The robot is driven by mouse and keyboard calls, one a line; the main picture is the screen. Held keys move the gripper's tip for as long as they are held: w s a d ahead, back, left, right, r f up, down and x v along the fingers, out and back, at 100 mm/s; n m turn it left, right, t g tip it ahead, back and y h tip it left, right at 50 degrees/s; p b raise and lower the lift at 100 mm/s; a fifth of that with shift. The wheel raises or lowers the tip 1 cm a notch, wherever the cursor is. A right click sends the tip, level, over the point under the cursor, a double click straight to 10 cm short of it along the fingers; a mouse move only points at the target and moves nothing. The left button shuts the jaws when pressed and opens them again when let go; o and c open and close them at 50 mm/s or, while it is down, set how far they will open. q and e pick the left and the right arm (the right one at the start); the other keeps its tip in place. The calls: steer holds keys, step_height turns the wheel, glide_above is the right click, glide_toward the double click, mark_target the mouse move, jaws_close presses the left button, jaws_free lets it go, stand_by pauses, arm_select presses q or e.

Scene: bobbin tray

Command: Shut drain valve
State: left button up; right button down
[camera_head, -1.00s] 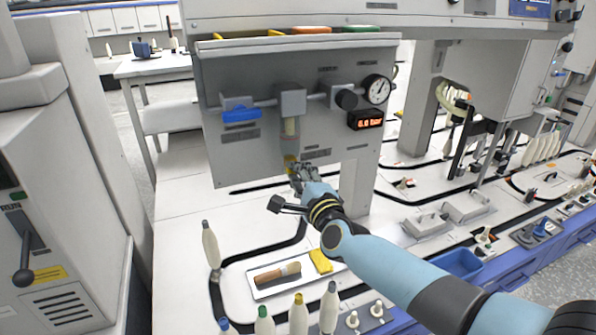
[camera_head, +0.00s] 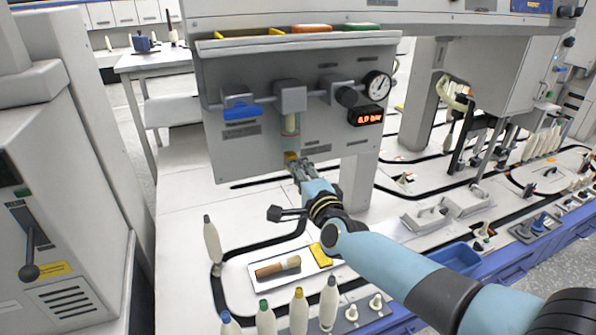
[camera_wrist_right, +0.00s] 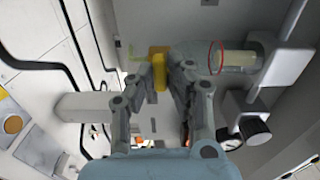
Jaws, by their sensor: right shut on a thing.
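The drain valve is a small yellow piece (camera_head: 291,156) under the clear bowl (camera_head: 290,124) of the air unit on the grey panel. My right gripper (camera_head: 297,164) reaches up to it from below. In the right wrist view the yellow valve (camera_wrist_right: 158,63) sits between the fingertips of the right gripper (camera_wrist_right: 168,72), which are shut on it. The fingers hide part of the valve, so I cannot tell its exact turn. My left gripper is not in view.
The panel (camera_head: 240,160) carries a blue lever (camera_head: 240,113), a gauge (camera_head: 378,86) and a red display (camera_head: 365,117). Below stand a white tray (camera_head: 257,284) with a brush (camera_head: 278,267) and several bobbins. A grey post (camera_head: 356,182) is close right of my gripper.

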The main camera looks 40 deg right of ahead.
steer(key=shift+f, duration=0.1)
steer(key=c, duration=1.3)
jaws_free()
steer(key=v, duration=1.2)
